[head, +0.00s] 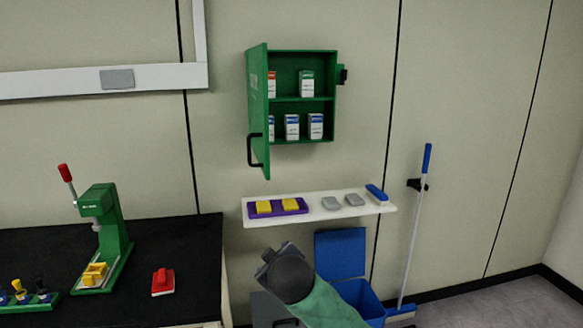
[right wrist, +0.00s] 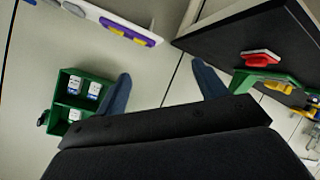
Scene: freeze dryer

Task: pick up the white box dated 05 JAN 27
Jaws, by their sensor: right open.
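A green wall cabinet (head: 302,143) stands with its door (head: 258,110) swung open to the left. On its upper shelf are a red-and-white box (head: 271,84), partly hidden by the door, and a green-and-white box (head: 307,84). Below are three blue-and-white boxes: one (head: 271,128) partly hidden by the door, one in the middle (head: 292,127) and one on the right (head: 315,126). The dates are too small to read. My right gripper (head: 281,254) is below the shelf, away from the cabinet; in the right wrist view its fingers (right wrist: 162,88) are apart and empty. My left gripper is out of view.
A white wall shelf (head: 320,212) below the cabinet holds a purple tray (head: 285,210) with yellow blocks, grey pieces and a blue brush (head: 377,194). A black bench (head: 40,245) with a green press (head: 110,225) is at left. A blue bin (head: 340,254) stands below.

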